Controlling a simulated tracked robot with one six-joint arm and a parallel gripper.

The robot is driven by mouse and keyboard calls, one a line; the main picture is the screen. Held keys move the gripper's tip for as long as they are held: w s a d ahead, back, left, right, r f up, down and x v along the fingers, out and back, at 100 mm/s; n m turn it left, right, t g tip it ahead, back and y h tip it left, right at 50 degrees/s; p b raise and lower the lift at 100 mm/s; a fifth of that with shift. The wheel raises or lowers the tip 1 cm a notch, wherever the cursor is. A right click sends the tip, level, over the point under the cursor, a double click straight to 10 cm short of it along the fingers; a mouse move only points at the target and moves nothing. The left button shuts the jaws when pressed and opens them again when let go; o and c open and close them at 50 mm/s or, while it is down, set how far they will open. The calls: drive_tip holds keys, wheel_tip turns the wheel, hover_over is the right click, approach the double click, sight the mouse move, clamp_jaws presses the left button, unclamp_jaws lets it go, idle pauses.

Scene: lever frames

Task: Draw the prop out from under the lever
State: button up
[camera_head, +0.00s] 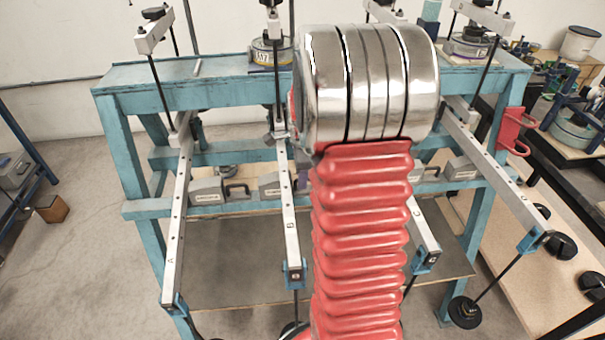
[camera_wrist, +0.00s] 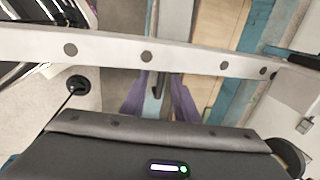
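In the wrist view, a pale lever bar with holes (camera_wrist: 190,58) crosses the picture from side to side. My gripper (camera_wrist: 160,98) reaches beneath it, with two purple fingers apart. A small dark piece and a pale teal strip show between the fingers. I cannot tell whether either is the prop. In the head view, levers A (camera_head: 176,225), B (camera_head: 290,215), C (camera_head: 425,230) and D (camera_head: 500,185) slope toward me from the teal frame (camera_head: 120,82). My red-sleeved arm covers the middle, hiding my gripper and part of lever C. I cannot make out the prop there.
Dark hanging weights (camera_head: 465,312) are at the right, and another disc (camera_wrist: 78,85) shows in the wrist view. Grey boxes with handles (camera_head: 208,191) stand on the rear crossbar. A bench (camera_head: 570,215) with gear is at the right. Open floor (camera_head: 70,265) lies left.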

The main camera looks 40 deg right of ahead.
drive_tip(key=shift+c, duration=0.3)
clamp_jaws()
idle(0.4)
